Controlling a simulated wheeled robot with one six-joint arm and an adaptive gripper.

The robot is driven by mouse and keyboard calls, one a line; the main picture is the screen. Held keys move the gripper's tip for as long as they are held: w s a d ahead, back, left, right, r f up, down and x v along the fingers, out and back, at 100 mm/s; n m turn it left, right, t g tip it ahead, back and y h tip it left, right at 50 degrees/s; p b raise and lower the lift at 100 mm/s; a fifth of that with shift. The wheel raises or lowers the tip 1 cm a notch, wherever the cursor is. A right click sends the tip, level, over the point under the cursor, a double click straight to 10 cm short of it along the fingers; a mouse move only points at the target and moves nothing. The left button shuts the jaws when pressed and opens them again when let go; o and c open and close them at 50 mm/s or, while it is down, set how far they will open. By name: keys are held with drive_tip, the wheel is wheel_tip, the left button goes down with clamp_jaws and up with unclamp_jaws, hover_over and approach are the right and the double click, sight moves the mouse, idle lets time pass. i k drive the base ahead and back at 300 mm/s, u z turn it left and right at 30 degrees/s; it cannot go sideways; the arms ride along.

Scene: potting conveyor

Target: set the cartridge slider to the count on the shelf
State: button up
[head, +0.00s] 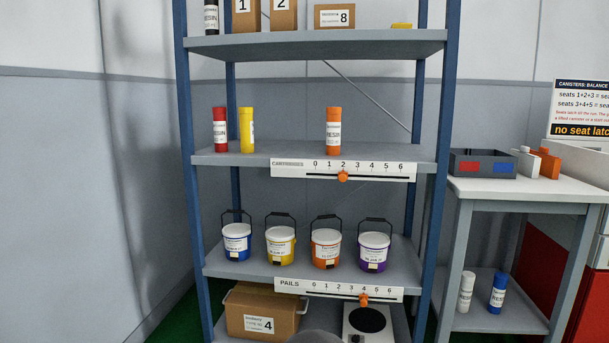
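The cartridge slider is an orange knob (343,176) on the white CARTRIDGES scale strip (290,169), fixed to the front edge of the middle shelf (260,160). The knob stands under the 2 mark of the 0 to 6 scale. Three cartridges stand upright on this shelf: a red one (220,130) and a yellow one (247,131) close together at the left, and an orange one (334,131) apart, behind the strip. My gripper is not in view.
Below, several lidded pails stand above a PAILS strip (290,285) with its orange knob (364,300) at 4. A black cartridge (211,18) and boxes stand on the top shelf. A side table (520,190) at right holds a grey tray (482,163); white and blue cartridges stand below.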

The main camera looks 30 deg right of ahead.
sight(343, 176)
drive_tip(key=z, duration=0.25)
drive_tip(key=i, duration=0.7)
drive_tip(key=z, duration=0.5)
